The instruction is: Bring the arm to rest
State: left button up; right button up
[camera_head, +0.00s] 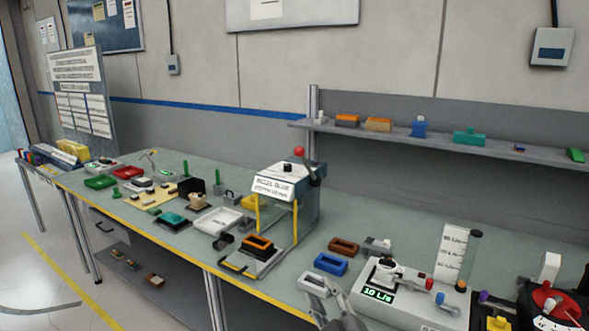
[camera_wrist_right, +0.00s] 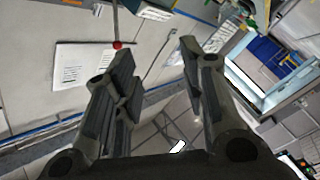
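My right gripper (camera_head: 324,287) shows at the bottom edge of the head view, in front of the workbench (camera_head: 270,289) near its front edge. Its two dark grey fingers are apart. In the right wrist view the same gripper (camera_wrist_right: 157,55) is open, with nothing between the fingers. The wrist picture is tilted and shows wall, floor and part of a bench behind the fingers. The rest of the right arm is mostly cut off. My left gripper is in neither view.
Close to the right gripper are a blue block (camera_head: 331,264), a brown block (camera_head: 343,246) and a white scale (camera_head: 392,307). A press-like fixture (camera_head: 289,180) with a red knob stands left of them. A shelf (camera_head: 390,136) runs along the wall. Open floor (camera_head: 60,265) lies left.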

jog(key=s+d+f+m+g+h, duration=0.7)
jog(key=s+d+f, duration=0.4)
jog(key=s+f, duration=0.4)
jog(key=s+d+f+m+g, duration=0.1)
jog(key=s+g, duration=0.1)
jog(key=s, duration=0.5)
jog(key=s+d+f+m+g+y, duration=0.1)
jog(key=s+f+g, duration=0.15)
jog(key=s, duration=0.45)
jog(key=s+d+f+m+g, duration=0.1)
jog(key=s+g, duration=0.2)
jog(key=s, duration=0.4)
notch_tip(320, 180, down, 27)
jog(key=s+g, duration=0.1)
jog(key=s, duration=0.1)
jog(key=s+d+f+g, duration=0.1)
jog(key=s+d+f, duration=0.1)
jog(key=s+f, duration=1.2)
jog(key=shift+s+d+f, duration=0.25)
jog(key=shift+s+d, duration=0.15)
jog(key=shift+s, duration=0.55)
